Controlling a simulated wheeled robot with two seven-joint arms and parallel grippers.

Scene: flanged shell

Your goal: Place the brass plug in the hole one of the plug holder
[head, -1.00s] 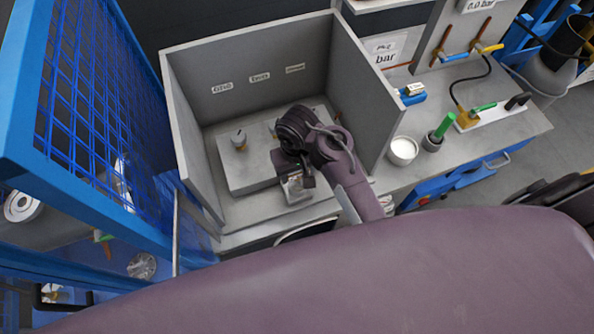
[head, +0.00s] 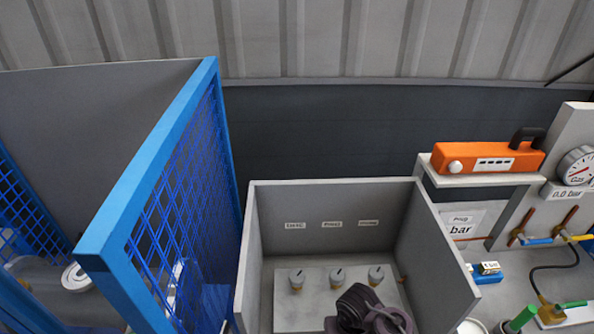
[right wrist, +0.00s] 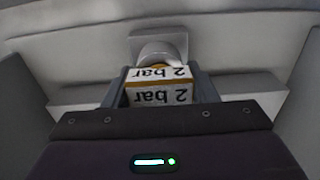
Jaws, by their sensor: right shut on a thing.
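In the right wrist view my right gripper (right wrist: 162,92) is shut on a small block with brass-yellow edges (right wrist: 160,85), with "2 bar" on two white faces. A grey round part (right wrist: 158,51) and a square plate show just beyond the block. I cannot tell whether they touch it. In the head view a grey platform (head: 318,305) inside an open box carries a row of three brass-coloured pieces with grey tops: left (head: 297,279), middle (head: 338,276) and right (head: 376,274). My dark right wrist covers the platform's front right part. No empty hole can be made out. My left gripper is out of view.
Grey walls of the box (head: 440,250) stand left, right and behind, with three small labels on the back wall. A blue mesh fence (head: 180,200) stands at the left. A bench with an orange case (head: 488,157), gauge and hoses is at the right.

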